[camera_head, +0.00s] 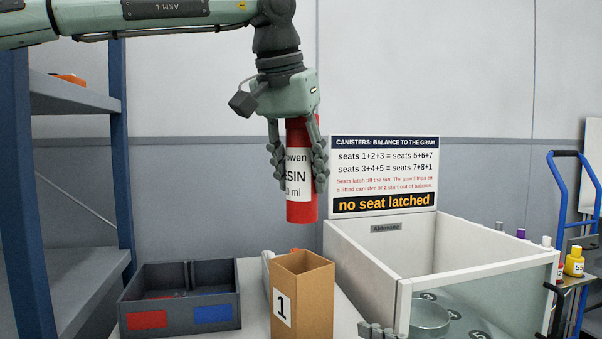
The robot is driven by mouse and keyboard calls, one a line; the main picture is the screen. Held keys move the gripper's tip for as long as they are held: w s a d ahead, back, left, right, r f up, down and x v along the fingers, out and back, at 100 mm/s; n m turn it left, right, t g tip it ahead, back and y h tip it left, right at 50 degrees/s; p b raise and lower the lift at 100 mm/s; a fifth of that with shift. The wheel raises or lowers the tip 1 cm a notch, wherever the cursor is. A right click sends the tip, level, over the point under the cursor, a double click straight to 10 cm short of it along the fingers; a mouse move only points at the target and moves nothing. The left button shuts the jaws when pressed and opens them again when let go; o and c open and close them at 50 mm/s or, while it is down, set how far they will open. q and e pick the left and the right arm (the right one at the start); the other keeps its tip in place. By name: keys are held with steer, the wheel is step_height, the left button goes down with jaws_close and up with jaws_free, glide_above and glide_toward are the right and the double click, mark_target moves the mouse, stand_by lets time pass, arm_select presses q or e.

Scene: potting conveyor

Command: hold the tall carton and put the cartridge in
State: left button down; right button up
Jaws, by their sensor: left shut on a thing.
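My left gripper (298,178) is shut on a red cartridge (302,211) with a white label reading "ESIN". It holds the cartridge nearly upright in the air. The tall brown carton (316,300) stands on the table below, marked "1" on a white label, with its top open. The cartridge's lower end is above the carton's opening in the picture, with a gap between them. Grey finger parts of what looks like my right gripper (378,330) show at the bottom edge, right of the carton. Most of that gripper is out of frame.
A dark divided bin (180,321) with red and blue labels stands left of the carton. A white-walled enclosure (365,268) with numbered seats is on the right, below a sign (384,175) reading "no seat latched". Shelving (75,95) stands at left.

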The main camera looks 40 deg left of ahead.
mark_target(316, 332)
steer(key=shift+x, duration=3.5)
steer(key=c, duration=0.9)
